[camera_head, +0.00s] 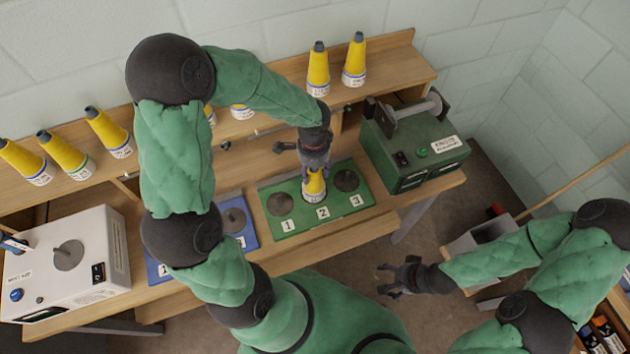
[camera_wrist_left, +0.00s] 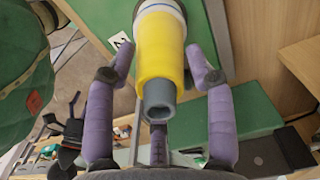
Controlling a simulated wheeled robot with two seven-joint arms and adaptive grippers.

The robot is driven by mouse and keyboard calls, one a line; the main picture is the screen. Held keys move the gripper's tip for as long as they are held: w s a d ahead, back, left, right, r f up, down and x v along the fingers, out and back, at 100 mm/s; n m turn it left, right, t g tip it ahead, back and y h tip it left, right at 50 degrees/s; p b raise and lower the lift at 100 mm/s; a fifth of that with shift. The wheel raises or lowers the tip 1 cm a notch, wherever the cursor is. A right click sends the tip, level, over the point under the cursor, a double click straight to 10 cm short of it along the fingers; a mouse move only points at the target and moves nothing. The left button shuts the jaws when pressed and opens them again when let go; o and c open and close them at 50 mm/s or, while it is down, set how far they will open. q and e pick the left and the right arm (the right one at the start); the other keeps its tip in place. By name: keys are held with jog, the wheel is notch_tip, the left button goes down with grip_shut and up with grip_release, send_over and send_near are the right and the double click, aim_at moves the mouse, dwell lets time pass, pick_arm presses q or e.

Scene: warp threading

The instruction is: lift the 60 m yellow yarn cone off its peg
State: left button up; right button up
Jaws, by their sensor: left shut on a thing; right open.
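A yellow yarn cone (camera_head: 314,183) with a white label band is at position 2 of the green board (camera_head: 286,226). My left gripper (camera_head: 315,165) is above it and shut on its upper part. In the left wrist view the yellow cone (camera_wrist_left: 161,52) with its grey tip sits between the purple fingers of my left gripper (camera_wrist_left: 160,75). The cone's base is partly cut off there, so I cannot tell whether it touches the board. The label's length is too small to read. My right gripper (camera_head: 398,277) is open and empty, away from the board at the lower right.
Pegs 1 (camera_head: 280,204) and 3 (camera_head: 346,180) on the green board are bare. Several yellow cones stand on the back shelf (camera_head: 390,78). A green machine (camera_head: 412,145) stands right of the board, a white machine (camera_head: 70,262) at far left. A blue board (camera_head: 238,217) is partly hidden by my left arm.

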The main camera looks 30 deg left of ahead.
notch_tip(320, 180, up, 6)
jog(key=p, duration=0.6)
jog(key=shift+r, duration=0.2)
dwell(0.4)
dwell(0.3)
